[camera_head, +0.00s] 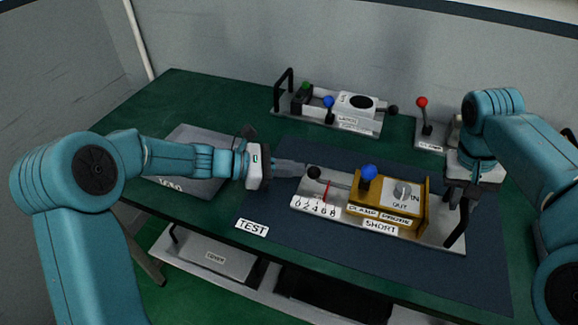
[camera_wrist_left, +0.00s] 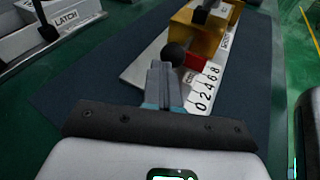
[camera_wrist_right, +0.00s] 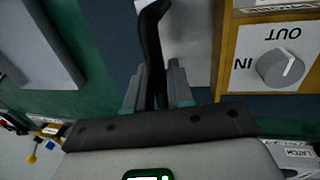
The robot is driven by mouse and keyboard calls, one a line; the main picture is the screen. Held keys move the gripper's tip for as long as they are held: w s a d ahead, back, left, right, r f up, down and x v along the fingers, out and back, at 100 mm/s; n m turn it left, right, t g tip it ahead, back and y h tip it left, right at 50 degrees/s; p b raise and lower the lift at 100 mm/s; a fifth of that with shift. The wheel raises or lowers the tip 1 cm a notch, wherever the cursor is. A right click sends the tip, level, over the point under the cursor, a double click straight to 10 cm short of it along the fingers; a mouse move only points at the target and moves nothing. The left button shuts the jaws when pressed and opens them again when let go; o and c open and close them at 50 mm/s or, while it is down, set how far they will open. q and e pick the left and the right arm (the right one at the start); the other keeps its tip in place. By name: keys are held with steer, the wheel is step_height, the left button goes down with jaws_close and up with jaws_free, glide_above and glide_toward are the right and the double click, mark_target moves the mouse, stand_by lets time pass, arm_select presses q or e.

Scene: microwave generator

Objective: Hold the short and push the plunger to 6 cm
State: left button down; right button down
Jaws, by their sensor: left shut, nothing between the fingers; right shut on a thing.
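The short is a pale plate (camera_head: 445,235) with a gold clamp-probe block (camera_head: 413,212) and a black handle (camera_head: 459,226) at its right end. My right gripper (camera_wrist_right: 158,85) is shut on that handle. The plunger's black ball knob (camera_head: 313,172) sticks out at the left, also visible in the left wrist view (camera_wrist_left: 173,55). My left gripper (camera_head: 302,168) is shut and empty, its tips against or just beside the knob; any gap cannot be told. The red marker (camera_head: 327,190) stands toward the 6–8 end of the scale (camera_head: 315,208); its exact reading is unclear.
A blue knob (camera_head: 369,172) rises from the block, beside an IN/OUT dial (camera_head: 402,192). The latch fixture (camera_head: 350,122) and a red-knobbed lever (camera_head: 422,102) stand behind.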

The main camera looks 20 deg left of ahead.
arm_select(q)
steer(key=shift+d, duration=0.3)
arm_select(e)
steer(key=shift+a+f, duration=0.1)
arm_select(q)
steer(key=shift+a+r, duration=1.3)
steer(key=shift+r, duration=0.2)
steer(key=v, duration=0.8)
steer(key=shift+s, duration=0.15)
